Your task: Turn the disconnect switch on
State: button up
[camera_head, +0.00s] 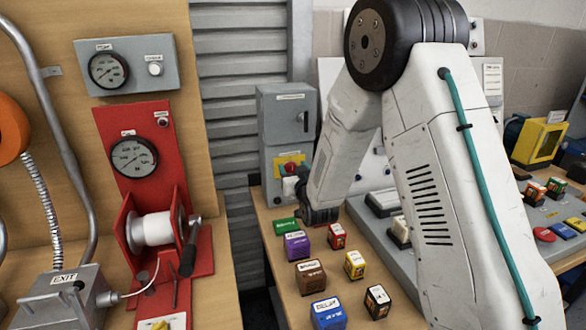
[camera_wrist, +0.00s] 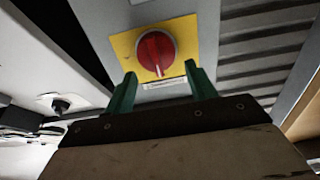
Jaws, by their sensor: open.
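The red rotary knob (camera_wrist: 155,52) sits on a yellow plate (camera_wrist: 188,32) on a grey panel. A small pale mark shows at the knob's lower edge, and a label strip lies below the plate. In the head view the red knob (camera_head: 290,168) is at the lower part of a grey box, partly hidden. My gripper (camera_wrist: 160,72) is open, its two green fingers apart with the knob beyond and between their tips in the picture. I see no contact with the knob. In the head view my dark wrist end is beside the box; the fingers are not clear there.
A grey box (camera_head: 285,105) with a dark lever on its right stands against the shutter. Several coloured blocks, including a blue one (camera_head: 328,312) and a purple one (camera_head: 297,245), stand on the wooden table below my arm. A red winch stand (camera_head: 148,120) is at left.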

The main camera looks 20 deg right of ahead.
jog(key=shift+w, duration=0.5)
jog(key=c, duration=1)
jog(key=shift+s+d+f+m, duration=0.1)
jog(key=shift+m, duration=0.3)
jog(key=m, duration=0.3)
jog(key=shift+d+f+m, duration=0.15)
jog(key=shift+d+m, duration=0.2)
jog(key=shift+m, duration=0.05)
jog(key=m, duration=0.4)
jog(key=f+m, duration=0.1)
jog(key=m, duration=0.3)
jog(key=d+f+m, duration=0.1)
jog(key=m, duration=0.4)
jog(key=shift+s, duration=0.1)
jog(key=shift+f, duration=0.1)
